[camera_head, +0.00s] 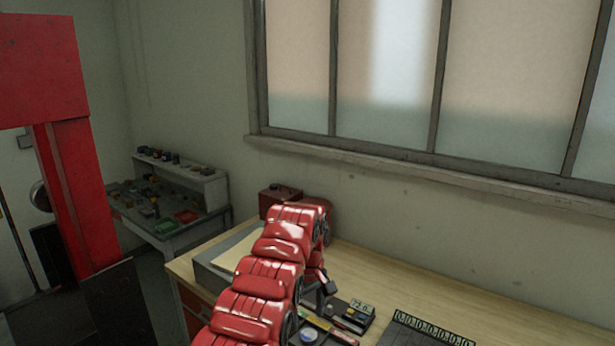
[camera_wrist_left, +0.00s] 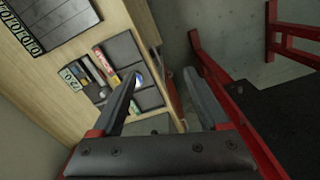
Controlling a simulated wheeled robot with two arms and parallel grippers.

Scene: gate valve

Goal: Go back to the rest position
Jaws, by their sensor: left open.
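My left arm, in red segments, rises from the bottom middle of the head view. Its gripper (camera_head: 322,288) is small and partly hidden behind the arm, over the wooden desk (camera_head: 385,282). In the left wrist view the two dark fingers of the left gripper (camera_wrist_left: 160,77) are spread wide apart, with nothing between them. Beyond them lie the desk's edge and a black organizer tray (camera_wrist_left: 122,48). My right gripper is in neither view. No gate valve can be made out.
The tray (camera_head: 352,316) holds small items beside a black numbered panel (camera_head: 425,328). A grey box (camera_head: 212,268) and a red case (camera_head: 278,197) stand on the desk. A red frame (camera_head: 72,170) rises at left; a cluttered bench (camera_head: 178,228) stands behind. The desk's back strip is clear.

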